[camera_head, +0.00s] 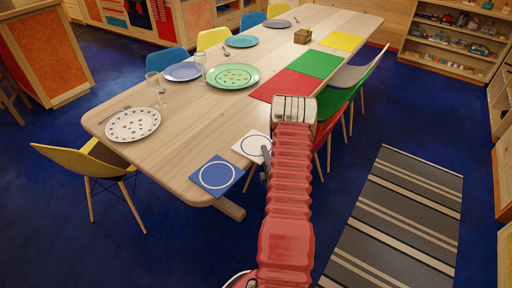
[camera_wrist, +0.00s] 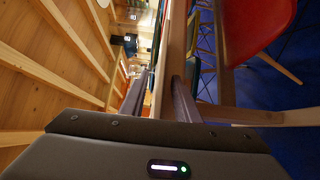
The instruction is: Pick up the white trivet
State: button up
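The white trivet (camera_head: 252,146) is a white square with a dark ring, lying flat at the near right corner of the long wooden table. Its right part is partly covered by a grey piece of my gripper (camera_head: 265,158), which shows beside my red arm. I cannot tell from this view whether they touch. In the wrist view my gripper (camera_wrist: 159,75) has its two fingers apart, with no object seen held between them. The trivet cannot be made out in the wrist view.
A blue trivet (camera_head: 217,176) with a white ring lies next to the white one. A spotted plate (camera_head: 133,124), a green plate (camera_head: 233,76) and a red placemat (camera_head: 285,87) are on the table (camera_head: 190,140). A yellow chair (camera_head: 88,162) stands left; a striped rug (camera_head: 400,215) lies right.

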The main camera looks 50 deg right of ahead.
jog(key=shift+c, duration=0.5)
grip_shut()
dwell(1.0)
